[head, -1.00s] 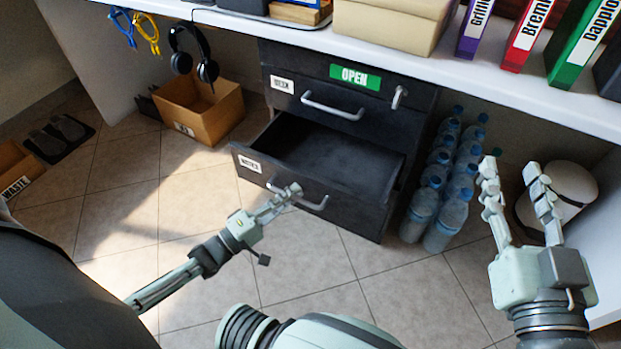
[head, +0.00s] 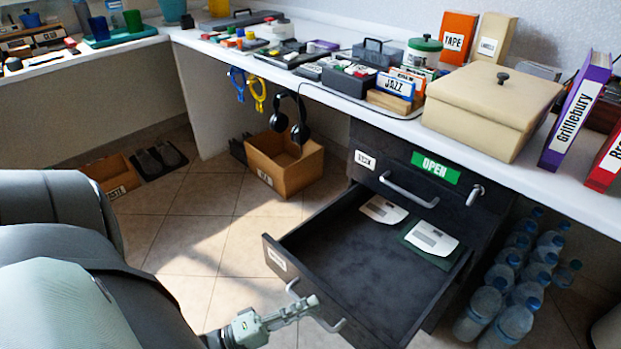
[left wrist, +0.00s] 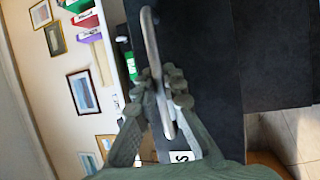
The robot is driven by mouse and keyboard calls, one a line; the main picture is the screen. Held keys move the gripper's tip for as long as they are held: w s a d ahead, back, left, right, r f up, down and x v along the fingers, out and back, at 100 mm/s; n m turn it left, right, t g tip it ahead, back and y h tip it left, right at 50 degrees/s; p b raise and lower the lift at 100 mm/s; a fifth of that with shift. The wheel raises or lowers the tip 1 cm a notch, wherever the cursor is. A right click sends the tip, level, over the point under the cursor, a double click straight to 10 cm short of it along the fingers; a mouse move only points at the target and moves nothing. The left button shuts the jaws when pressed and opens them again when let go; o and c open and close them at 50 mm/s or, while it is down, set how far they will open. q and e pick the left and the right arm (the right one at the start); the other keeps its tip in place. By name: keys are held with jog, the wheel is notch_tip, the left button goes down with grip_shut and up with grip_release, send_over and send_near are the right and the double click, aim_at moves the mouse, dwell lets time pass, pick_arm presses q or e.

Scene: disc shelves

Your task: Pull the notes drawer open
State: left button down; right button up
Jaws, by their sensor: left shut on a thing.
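The notes drawer (head: 360,265) is the lower dark drawer of the cabinet, with a white label (head: 277,260) on its front that is too small to read. It stands well out from the cabinet. Two pale paper items lie inside, a left one (head: 384,210) and a right one (head: 432,238). My left gripper (head: 306,303) is at the drawer's bar handle (head: 336,325). In the left wrist view its fingers (left wrist: 162,92) are closed around the grey handle (left wrist: 151,42). My right gripper is out of view.
The upper drawer (head: 410,188) with its green OPEN sign (head: 435,168) is shut. Water bottles (head: 510,300) stand right of the cabinet. A cardboard box (head: 283,165) is on the floor to the left. The crowded white desk (head: 400,125) is above.

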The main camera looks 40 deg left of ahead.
pick_arm(q)
jog(key=c, duration=1.9)
grip_release()
jog(key=v, duration=1.2)
jog(key=shift+a, duration=0.1)
